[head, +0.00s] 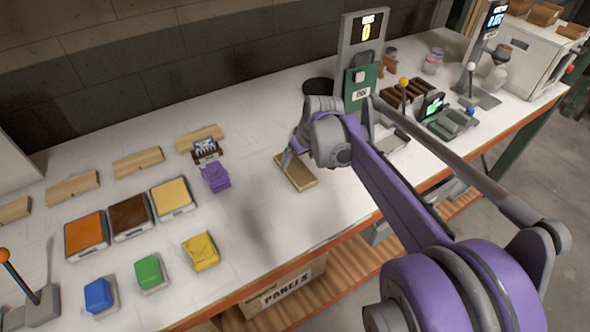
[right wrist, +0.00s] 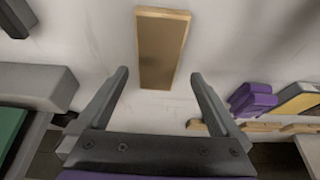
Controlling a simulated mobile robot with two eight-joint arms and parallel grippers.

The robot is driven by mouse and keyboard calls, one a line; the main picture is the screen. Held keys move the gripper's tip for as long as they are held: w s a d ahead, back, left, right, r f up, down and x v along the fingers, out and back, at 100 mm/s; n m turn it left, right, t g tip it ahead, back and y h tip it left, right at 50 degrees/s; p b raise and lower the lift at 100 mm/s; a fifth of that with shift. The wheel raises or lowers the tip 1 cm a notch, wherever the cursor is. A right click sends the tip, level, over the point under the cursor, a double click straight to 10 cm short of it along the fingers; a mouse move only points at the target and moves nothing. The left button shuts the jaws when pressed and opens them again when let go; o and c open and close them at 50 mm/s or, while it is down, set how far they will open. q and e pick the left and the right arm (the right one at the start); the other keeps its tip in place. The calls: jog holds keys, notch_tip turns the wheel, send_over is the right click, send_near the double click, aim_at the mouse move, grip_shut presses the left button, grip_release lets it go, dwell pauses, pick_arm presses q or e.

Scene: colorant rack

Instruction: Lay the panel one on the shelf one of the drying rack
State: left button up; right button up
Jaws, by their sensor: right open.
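A flat tan panel (head: 298,173) with pale wooden edges lies on the white worktop in the middle of the head view. My right gripper (head: 287,158) is over its far end, and part of the jaw is hidden behind the wrist. In the right wrist view the panel (right wrist: 162,48) lies ahead of the open, empty jaws (right wrist: 159,74), roughly centred between them. The fingertips do not visibly touch it. I cannot pick out the drying rack or its shelf one with certainty. My left gripper is in neither view.
Orange, brown and yellow trays (head: 85,236) and blue, green and yellow blocks (head: 150,272) stand at left. A purple item (head: 214,177) lies left of the panel. A green-fronted display stand (head: 360,85) and dark bin (head: 318,87) stand behind. The worktop's front middle is clear.

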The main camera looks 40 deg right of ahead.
aim_at(296, 168)
jog(key=x, duration=0.4)
jog(key=shift+d+f, duration=0.2)
jog(key=shift+f, duration=0.2)
jog(key=c, duration=1.4)
